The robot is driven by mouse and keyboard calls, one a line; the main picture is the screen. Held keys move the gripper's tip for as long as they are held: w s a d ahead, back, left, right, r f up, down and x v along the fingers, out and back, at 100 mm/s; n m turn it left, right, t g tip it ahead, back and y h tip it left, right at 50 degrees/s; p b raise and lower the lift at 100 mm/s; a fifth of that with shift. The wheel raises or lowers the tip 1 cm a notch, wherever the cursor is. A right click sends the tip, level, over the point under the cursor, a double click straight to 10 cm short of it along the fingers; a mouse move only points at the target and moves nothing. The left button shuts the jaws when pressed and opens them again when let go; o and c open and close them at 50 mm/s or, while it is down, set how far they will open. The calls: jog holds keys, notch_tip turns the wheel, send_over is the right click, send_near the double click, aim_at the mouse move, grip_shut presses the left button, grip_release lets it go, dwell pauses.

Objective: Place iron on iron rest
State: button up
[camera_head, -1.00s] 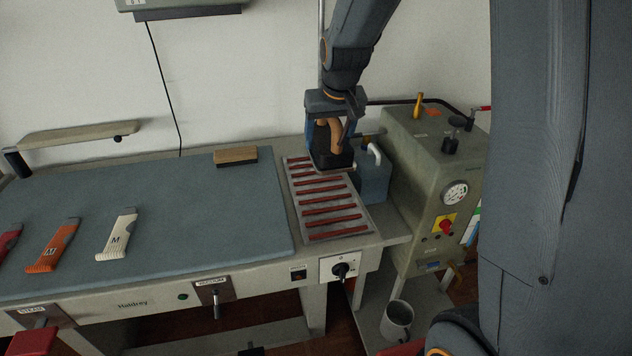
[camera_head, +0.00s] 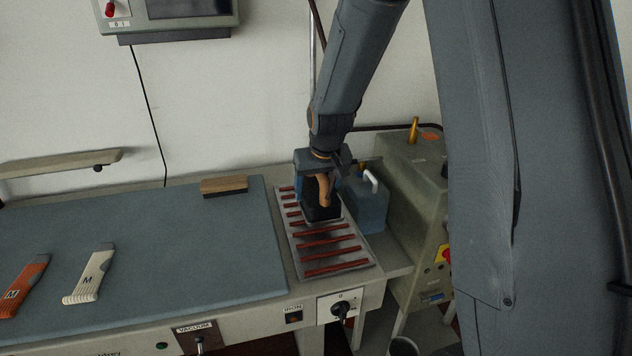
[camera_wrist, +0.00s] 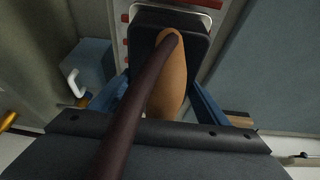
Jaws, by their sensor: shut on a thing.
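The iron (camera_head: 320,209) is dark with a tan handle. In the head view it is over the back half of the iron rest (camera_head: 335,254), a metal tray with several red-brown strips. My gripper (camera_head: 319,177) is shut on the iron's handle from above. In the wrist view the handle (camera_wrist: 168,85) lies between the blue fingers, with the iron's dark body (camera_wrist: 190,30) below it and a dark hose across it. The rest shows partly behind the iron there. I cannot tell whether the iron's sole touches the strips.
A blue-grey container with a white handle (camera_head: 370,207) stands close right of the rest. A boiler (camera_head: 407,180) is beyond it. The padded board (camera_head: 150,240) lies left, with a wooden brush (camera_head: 224,186) and size-marked tools, one white (camera_head: 91,274). The rest's front half is clear.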

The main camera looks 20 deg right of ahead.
aim_at(322, 179)
jog(key=shift+w+f+p, duration=0.1)
jog(key=shift+f+p, duration=0.5)
jog(key=shift+f, duration=1.9)
jog(key=shift+f, duration=0.1)
jog(key=o, duration=2.1)
jog(key=shift+f, duration=0.1)
jog(key=b+v, duration=0.2)
jog(key=v, duration=1)
jog(key=shift+f+b, duration=0.1)
jog(key=shift+b, duration=0.3)
jog(key=s+f+g, duration=0.1)
jog(key=s+f, duration=0.2)
jog(key=s, duration=0.7)
jog(key=s+f+g, duration=0.2)
jog(key=s+f, duration=0.1)
jog(key=s, duration=0.8)
jog(key=shift+f, duration=0.3)
jog(key=shift+a, duration=0.15)
